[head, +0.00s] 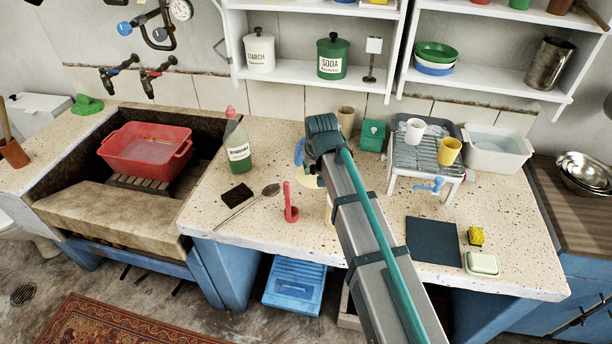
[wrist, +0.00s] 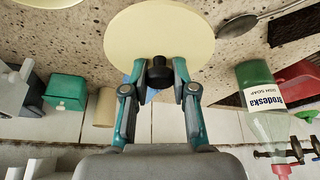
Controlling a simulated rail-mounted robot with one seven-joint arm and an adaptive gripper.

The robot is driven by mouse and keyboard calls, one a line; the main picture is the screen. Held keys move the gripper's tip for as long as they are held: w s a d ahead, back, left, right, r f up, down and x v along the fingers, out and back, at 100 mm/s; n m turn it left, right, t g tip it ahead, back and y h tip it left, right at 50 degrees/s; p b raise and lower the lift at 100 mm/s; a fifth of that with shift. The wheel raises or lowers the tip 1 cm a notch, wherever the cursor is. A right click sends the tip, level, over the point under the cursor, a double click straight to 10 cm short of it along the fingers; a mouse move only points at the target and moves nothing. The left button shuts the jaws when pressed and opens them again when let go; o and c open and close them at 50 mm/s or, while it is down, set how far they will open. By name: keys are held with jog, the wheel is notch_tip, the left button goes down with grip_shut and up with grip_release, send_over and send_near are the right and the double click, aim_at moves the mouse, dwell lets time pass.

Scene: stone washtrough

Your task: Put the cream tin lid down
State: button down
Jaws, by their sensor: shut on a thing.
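The cream tin lid (wrist: 160,32) is a pale round disc with a black knob (wrist: 159,72). In the wrist view my gripper (wrist: 160,80) has its two fingers closed on the knob, and the lid's disc lies beyond the fingertips. In the head view only a sliver of the lid (head: 309,181) shows to the left of my arm, over the speckled worktop (head: 225,215). My arm hides the fingers there. I cannot tell whether the lid touches the worktop. A cream rounded object (wrist: 14,18) is cut off at the wrist view's corner; I cannot tell what it is.
A green soap bottle (head: 237,147), a red scoop (head: 290,212), a spoon (head: 250,201) and a dark sponge (head: 236,194) stand or lie to the left. A rack (head: 404,167) with mugs is to the right. A dark mat (head: 434,244) lies front right.

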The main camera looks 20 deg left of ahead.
jog(key=w+a+f, duration=0.1)
jog(key=f, duration=0.1)
jog(key=w+a+f+p, duration=0.1)
jog(key=f, duration=0.1)
jog(key=w+a+f, duration=0.1)
jog(key=shift+w+a+f+p, duration=0.2)
jog(key=shift+a+f+p, duration=0.1)
jog(key=shift+a+f, duration=0.1)
jog(key=shift+f, duration=1.6)
jog(key=shift+f, duration=0.2)
jog(key=c, duration=0.9)
grip_release()
jog(key=shift+r, duration=0.15)
jog(key=b+v, duration=0.2)
jog(key=v, duration=1)
jog(key=shift+d, duration=0.1)
